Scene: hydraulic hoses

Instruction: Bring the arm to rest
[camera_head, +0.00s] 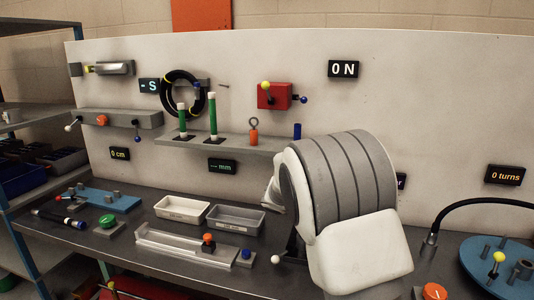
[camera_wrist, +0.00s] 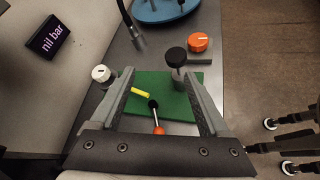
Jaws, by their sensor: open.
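My gripper (camera_wrist: 159,76) shows in the wrist view with its two grey fingers spread apart and nothing held between them. It is over a green plate (camera_wrist: 150,112) on the bench. Between the fingers, on the plate, are a yellow bar (camera_wrist: 140,92) and a black ball with an orange-ended lever (camera_wrist: 158,130). A black-topped post (camera_wrist: 176,56) stands near the right fingertip. Whether the fingers touch anything, I cannot tell. In the head view my grey and white arm covers the middle right of the bench, and my gripper is hidden behind it.
A white knob (camera_wrist: 100,73) is left of the fingers. An orange dial (camera_wrist: 198,43) and a blue round plate (camera_head: 500,262) lie beyond. A black hose (camera_head: 470,203) arches at the right. Trays (camera_head: 182,209) stand left of my arm. A panel (camera_head: 250,90) rises behind the bench.

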